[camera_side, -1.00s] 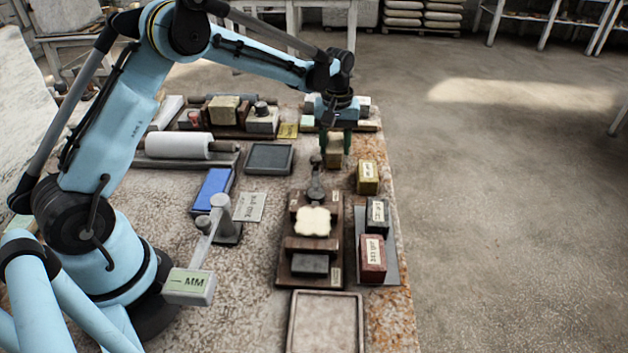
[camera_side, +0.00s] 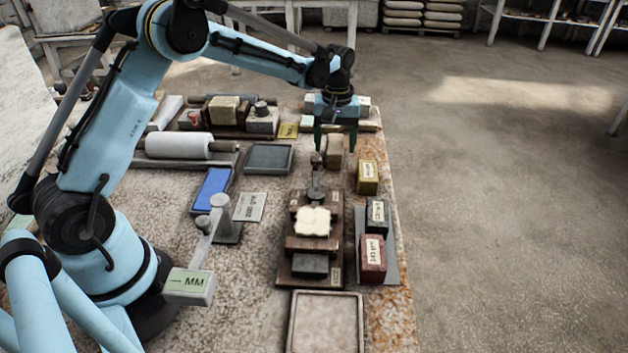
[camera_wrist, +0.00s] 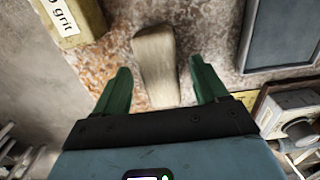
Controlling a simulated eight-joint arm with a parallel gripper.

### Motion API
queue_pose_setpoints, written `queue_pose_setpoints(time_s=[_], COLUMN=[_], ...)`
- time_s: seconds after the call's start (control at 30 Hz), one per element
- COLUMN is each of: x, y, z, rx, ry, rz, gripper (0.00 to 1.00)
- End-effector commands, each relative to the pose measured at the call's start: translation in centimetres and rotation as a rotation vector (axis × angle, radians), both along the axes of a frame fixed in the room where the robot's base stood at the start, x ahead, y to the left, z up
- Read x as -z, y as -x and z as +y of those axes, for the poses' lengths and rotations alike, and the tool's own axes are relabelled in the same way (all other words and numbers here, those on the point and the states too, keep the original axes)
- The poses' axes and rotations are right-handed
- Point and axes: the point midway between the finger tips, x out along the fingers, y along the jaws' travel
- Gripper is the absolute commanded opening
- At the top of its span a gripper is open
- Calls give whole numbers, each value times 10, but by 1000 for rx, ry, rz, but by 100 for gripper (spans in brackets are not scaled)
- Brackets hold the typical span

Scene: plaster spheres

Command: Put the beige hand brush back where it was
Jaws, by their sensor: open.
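The beige hand brush (camera_side: 334,158) stands near the far right part of the speckled bench, just beyond a dark knobbed tool. The wrist view shows it as a pale tapered block (camera_wrist: 157,68) between my fingers, over the bench surface. My gripper (camera_side: 335,146) is above and around the brush, with its green fingers spread. In the wrist view my open gripper (camera_wrist: 160,68) has a clear gap between each finger and the brush. Whether the brush's underside fully touches the bench is hidden.
A yellow grit block (camera_side: 367,177) stands close by on the right, with dark (camera_side: 377,214) and red (camera_side: 372,257) blocks nearer. A grey-framed slab (camera_side: 269,158) lies to the left. A dark wooden stand (camera_side: 295,272) and shallow tray (camera_side: 326,322) are nearer the camera.

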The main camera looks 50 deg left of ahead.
Motion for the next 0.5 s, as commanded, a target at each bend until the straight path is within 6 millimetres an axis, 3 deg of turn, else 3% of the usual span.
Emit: queue_pose_setpoints(time_s=[0.5], x=[-95], y=[0], z=[0], rx=[0], ry=[0], rz=[0], gripper=[72])
